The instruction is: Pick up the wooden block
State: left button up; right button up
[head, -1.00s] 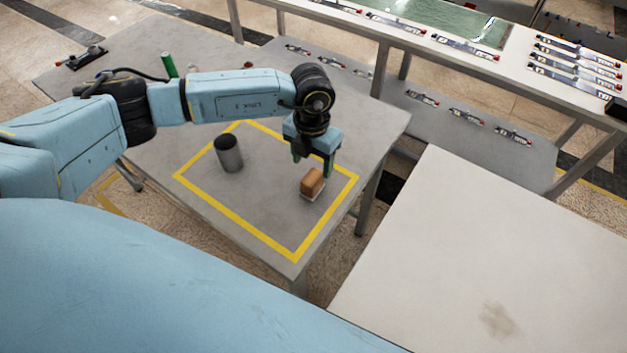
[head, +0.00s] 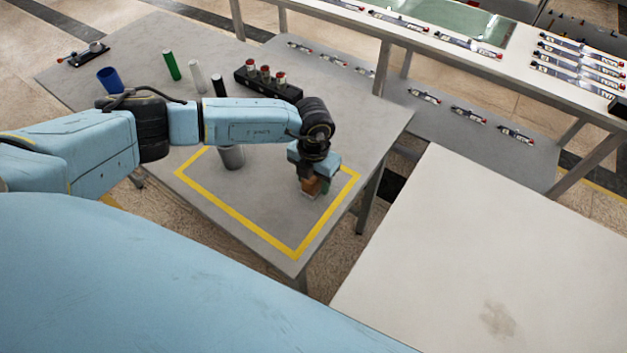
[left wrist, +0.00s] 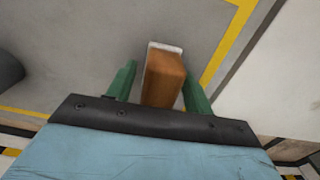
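The wooden block (head: 310,187) sits inside the yellow-taped area of the grey table, near its right corner. It is brown with a pale layer at its base. My left gripper (head: 316,184) is lowered over it, fingers pointing down. In the left wrist view the block (left wrist: 163,78) lies between the two green fingers of the left gripper (left wrist: 157,88), with a small gap visible on the left side and little or none on the right. The gripper looks open around the block. My right gripper is not in view.
A grey cylinder (head: 231,157) stands left of the block inside the tape (head: 237,225). Behind my arm stand a blue cup (head: 109,80), a green cylinder (head: 171,65), a white cylinder (head: 197,75) and a black holder (head: 268,85). A pale table (head: 490,250) is at the right.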

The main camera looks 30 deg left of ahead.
pick_arm(q)
jog(key=c, duration=0.8)
jog(key=shift+r, duration=0.1)
notch_tip(320, 180, up, 10)
jog(key=shift+f, duration=0.1)
